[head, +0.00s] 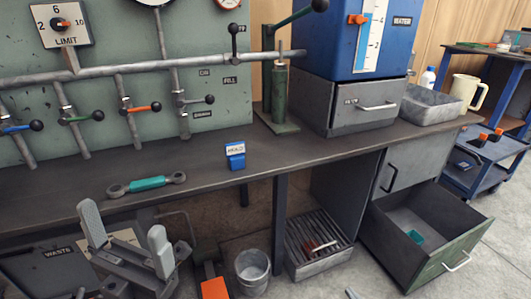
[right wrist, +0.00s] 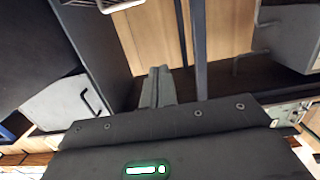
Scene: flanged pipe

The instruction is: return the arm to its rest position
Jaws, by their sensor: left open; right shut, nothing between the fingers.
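My left gripper (head: 126,236) is in the lower left of the head view, in front of the bench's front edge. Its two pale grey fingers stand apart with nothing between them. My right gripper (right wrist: 158,87) shows in the right wrist view with its fingers together and nothing held. It points toward wooden panelling and the dark underside of furniture. In the head view only a small grey tip at the bottom edge may belong to the right arm; I cannot tell. Most of both arms is outside the picture.
The dark bench (head: 215,168) carries a teal-handled wrench (head: 147,184) and a blue labelled block (head: 235,156). An open drawer (head: 440,255) juts out at lower right. A bucket (head: 253,272) and slatted crate (head: 318,245) stand below. A blue cart (head: 485,150) is at right.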

